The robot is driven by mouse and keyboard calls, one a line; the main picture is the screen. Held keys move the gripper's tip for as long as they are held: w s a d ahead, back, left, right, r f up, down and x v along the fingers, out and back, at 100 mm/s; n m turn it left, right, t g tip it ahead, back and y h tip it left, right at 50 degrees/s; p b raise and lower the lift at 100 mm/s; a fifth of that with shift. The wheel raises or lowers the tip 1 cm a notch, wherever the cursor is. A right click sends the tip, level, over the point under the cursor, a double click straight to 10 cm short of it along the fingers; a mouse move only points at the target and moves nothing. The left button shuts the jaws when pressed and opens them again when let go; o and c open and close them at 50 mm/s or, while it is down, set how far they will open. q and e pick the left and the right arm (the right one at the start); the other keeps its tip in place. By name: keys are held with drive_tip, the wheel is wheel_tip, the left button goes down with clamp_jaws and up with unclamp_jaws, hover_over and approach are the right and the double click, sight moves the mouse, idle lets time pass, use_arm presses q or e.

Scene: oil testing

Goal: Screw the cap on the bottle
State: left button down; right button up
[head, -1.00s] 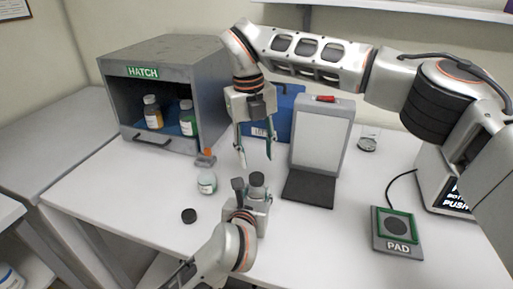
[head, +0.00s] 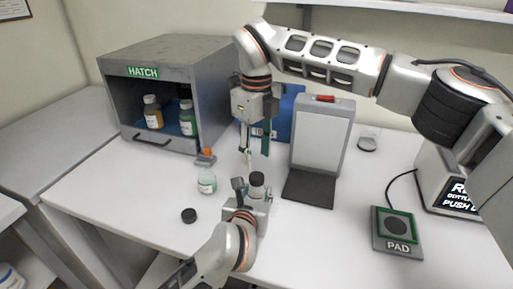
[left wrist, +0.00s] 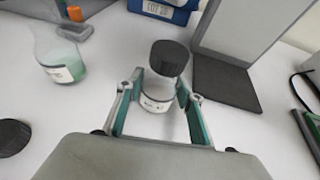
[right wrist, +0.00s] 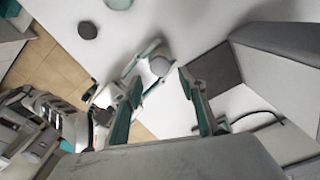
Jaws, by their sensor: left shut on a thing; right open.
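My left gripper (head: 256,192) is shut on a small clear bottle (left wrist: 158,92) with a white label, held upright at the table's front. A dark round cap (left wrist: 169,57) sits on top of this bottle; the cap also shows in the head view (head: 257,179). I cannot tell how tightly it is seated. My right gripper (head: 257,160) is open and empty, pointing down above and slightly behind the capped bottle. In the right wrist view the cap (right wrist: 160,66) lies between and beyond its open fingers.
A second bottle (head: 207,182) with green liquid stands uncapped to the left, and a loose black cap (head: 189,215) lies before it. The hatch box (head: 143,72) holds two bottles. A grey stand (head: 318,140), blue bin (head: 285,115) and pad (head: 397,246) surround the workspace.

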sight(257, 176)
wheel_tip(257, 176, down, 7)
drive_tip(key=shift+r, duration=0.1)
idle(0.3)
drive_tip(key=c, duration=1.2)
drive_tip(key=shift+o, duration=0.2)
drive_tip(key=shift+m, duration=1)
drive_tip(key=o, duration=1.3)
wheel_tip(257, 176, up, 12)
